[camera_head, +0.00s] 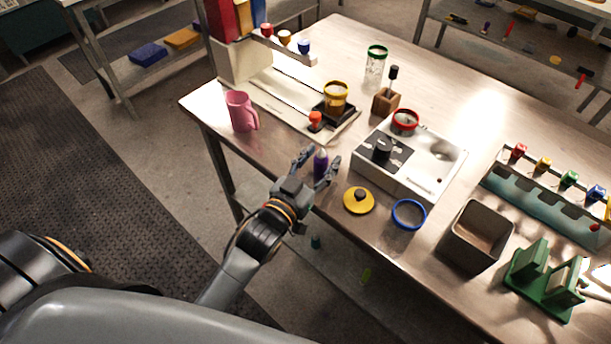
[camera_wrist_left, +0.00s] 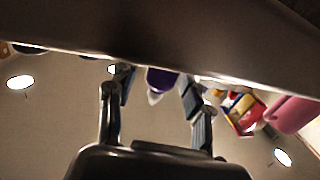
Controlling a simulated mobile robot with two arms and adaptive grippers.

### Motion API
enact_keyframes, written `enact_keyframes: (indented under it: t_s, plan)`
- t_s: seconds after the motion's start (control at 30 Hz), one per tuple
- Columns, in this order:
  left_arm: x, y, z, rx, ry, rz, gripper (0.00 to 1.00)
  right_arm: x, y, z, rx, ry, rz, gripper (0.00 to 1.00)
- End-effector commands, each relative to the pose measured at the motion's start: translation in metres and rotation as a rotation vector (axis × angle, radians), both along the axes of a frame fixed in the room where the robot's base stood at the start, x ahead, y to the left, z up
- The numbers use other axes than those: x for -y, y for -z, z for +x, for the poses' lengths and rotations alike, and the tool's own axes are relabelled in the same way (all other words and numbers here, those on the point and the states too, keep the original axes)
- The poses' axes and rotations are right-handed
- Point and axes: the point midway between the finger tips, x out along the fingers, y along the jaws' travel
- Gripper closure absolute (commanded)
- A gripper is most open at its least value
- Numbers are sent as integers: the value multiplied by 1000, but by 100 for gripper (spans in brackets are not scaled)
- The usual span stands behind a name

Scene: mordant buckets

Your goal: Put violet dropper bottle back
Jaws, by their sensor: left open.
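The violet dropper bottle (camera_head: 320,163) stands near the front edge of the table, between the fingers of my left gripper (camera_head: 318,166). In the left wrist view the violet bottle (camera_wrist_left: 161,80) shows between the two spread fingers of my left gripper (camera_wrist_left: 158,88), with a gap on each side. A pale tip shows on it there. My left gripper is open. A teal rack (camera_head: 520,196) at the right of the table holds small bottles with red, yellow, green and blue tops.
A white box unit (camera_head: 400,183) stands behind and right of the bottle. A yellow lid (camera_head: 358,201) and a blue ring (camera_head: 409,228) lie right of it. A grey bin (camera_head: 462,250) and green stand (camera_head: 530,285) are farther right. A pink mug (camera_head: 240,112) stands at left.

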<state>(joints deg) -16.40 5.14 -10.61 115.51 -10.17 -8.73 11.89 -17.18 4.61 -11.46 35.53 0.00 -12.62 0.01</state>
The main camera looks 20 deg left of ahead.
Motion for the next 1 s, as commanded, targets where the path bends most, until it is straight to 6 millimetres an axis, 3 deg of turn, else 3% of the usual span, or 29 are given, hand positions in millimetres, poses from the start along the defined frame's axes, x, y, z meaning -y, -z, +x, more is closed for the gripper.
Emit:
enact_keyframes:
  t_s: [0.5,0.7,1.0]
  plan:
    - [-17,3,-93,-4,0,1,50,0,18,-1,-2,0,0,50]
    - [-20,1,-109,-2,-1,1,50,0,20,-1,-1,0,0,50]
    - [-20,0,-112,-1,-1,1,50,0,20,-1,-1,0,0,50]
